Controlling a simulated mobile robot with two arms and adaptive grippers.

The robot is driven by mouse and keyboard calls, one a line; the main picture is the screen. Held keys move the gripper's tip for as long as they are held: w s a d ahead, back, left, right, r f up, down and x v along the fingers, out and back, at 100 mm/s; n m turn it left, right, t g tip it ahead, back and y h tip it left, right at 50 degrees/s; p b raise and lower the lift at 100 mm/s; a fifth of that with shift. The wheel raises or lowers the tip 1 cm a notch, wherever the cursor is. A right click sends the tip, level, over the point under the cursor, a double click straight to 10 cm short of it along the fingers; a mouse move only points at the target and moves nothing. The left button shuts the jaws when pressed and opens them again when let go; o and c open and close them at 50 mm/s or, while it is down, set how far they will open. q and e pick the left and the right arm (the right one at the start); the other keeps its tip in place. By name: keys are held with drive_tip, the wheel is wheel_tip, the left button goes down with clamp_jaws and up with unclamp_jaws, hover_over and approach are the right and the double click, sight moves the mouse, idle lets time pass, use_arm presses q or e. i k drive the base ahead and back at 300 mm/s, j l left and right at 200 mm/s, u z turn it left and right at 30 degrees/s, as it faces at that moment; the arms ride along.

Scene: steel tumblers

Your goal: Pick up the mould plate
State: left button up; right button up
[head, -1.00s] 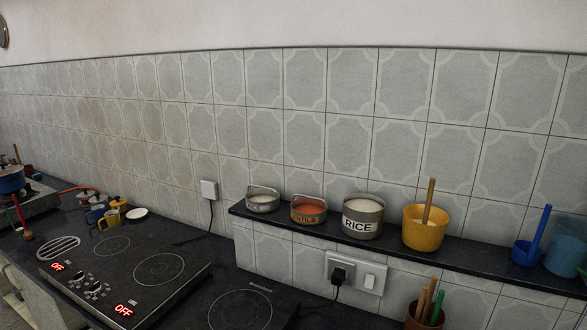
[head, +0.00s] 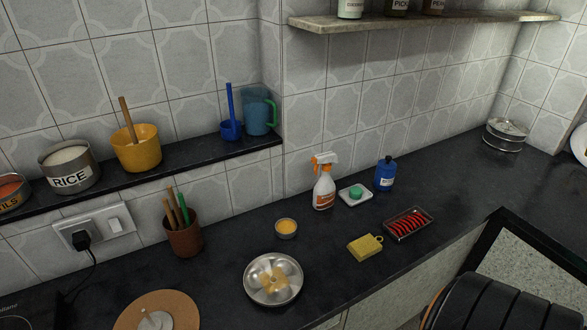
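A round, shiny metal plate with shallow hollows (head: 273,279) lies on the dark counter at the lower middle of the head view, and it looks like the mould plate. Its middle shows a yellowish patch, and I cannot tell whether this is a reflection or something in it. Nothing covers the plate. Neither of my grippers is in view.
A small bowl of yellow stuff (head: 286,228) stands just behind the plate. A brown utensil pot (head: 184,238) and a round brown board (head: 160,308) are to its left. A spray bottle (head: 323,187), yellow block (head: 365,247) and tray of red pieces (head: 408,223) stand right.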

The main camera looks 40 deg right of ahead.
sight(274, 280)
drive_tip(key=z, duration=1.1)
drive_tip(key=u, duration=1.05)
drive_tip(key=z, duration=1.05)
drive_tip(key=k+j+u, duration=0.1)
drive_tip(key=j+u, duration=0.15)
drive_tip(key=k+j+u, duration=0.1)
drive_tip(key=j+u, duration=0.2)
